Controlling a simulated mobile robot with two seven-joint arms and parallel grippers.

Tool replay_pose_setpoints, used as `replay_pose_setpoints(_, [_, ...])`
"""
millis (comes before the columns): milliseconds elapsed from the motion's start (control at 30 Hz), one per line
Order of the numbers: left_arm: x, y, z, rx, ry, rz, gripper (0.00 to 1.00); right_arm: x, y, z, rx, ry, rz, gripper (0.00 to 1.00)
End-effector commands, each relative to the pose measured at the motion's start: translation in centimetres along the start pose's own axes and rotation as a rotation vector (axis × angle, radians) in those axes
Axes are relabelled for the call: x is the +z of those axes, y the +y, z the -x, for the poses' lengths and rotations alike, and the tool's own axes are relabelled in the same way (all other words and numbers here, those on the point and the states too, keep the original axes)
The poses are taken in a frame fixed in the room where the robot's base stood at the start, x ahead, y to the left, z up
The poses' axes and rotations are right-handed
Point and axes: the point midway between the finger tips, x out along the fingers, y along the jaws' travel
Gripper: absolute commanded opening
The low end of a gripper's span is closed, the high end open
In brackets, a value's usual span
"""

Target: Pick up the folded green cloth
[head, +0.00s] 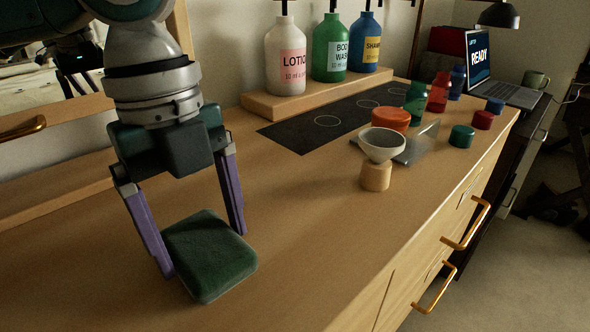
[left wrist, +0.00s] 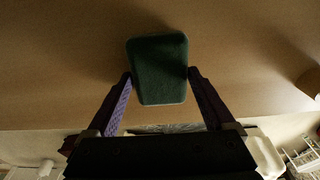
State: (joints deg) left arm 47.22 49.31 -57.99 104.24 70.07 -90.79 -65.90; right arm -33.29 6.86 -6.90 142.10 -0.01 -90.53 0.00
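The folded green cloth (head: 210,258) lies on the wooden dresser top at the lower left of the head view. It looks like a thick dark green pad with rounded corners, and it also shows in the left wrist view (left wrist: 158,68). My left gripper (head: 207,254) is open above the dresser with its purple fingers pointing down. One finger is at the cloth's left side and the other is at its far right side. In the left wrist view the fingertips (left wrist: 160,75) flank the cloth's near end; whether they touch it I cannot tell. My right gripper is not in view.
A white funnel (head: 383,145) stands on a wooden block right of the cloth. A dark mat (head: 300,135), small bottles, caps and an orange lid (head: 390,117) lie farther back. Three large pump bottles stand on a wooden riser (head: 310,92). The dresser top in front is clear.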

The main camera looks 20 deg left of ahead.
Motion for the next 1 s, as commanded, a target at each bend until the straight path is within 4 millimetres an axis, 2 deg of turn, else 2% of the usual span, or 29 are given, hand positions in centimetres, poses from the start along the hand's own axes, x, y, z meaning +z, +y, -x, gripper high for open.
replay_pose_setpoints(33, [0.0,0.0,0.0,0.000,0.000,0.000,0.64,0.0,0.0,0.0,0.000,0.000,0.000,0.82])
replay_pose_setpoints(300, [0.0,0.0,0.0,0.000,0.000,0.000,0.34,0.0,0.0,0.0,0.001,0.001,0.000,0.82])
replay_pose_setpoints(667, [-0.1,0.0,0.7,-0.001,0.000,0.000,0.34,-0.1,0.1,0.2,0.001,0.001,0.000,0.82])
replay_pose_setpoints(767, [-0.2,-0.1,1.7,-0.001,0.000,-0.001,0.34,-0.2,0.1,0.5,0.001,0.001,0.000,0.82])
replay_pose_setpoints(867, [-0.4,-0.1,3.6,-0.004,-0.001,-0.001,0.34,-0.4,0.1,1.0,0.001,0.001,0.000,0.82])
replay_pose_setpoints(1000, [-0.8,-0.2,7.5,-0.007,-0.002,-0.001,0.34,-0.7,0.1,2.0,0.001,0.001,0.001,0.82])
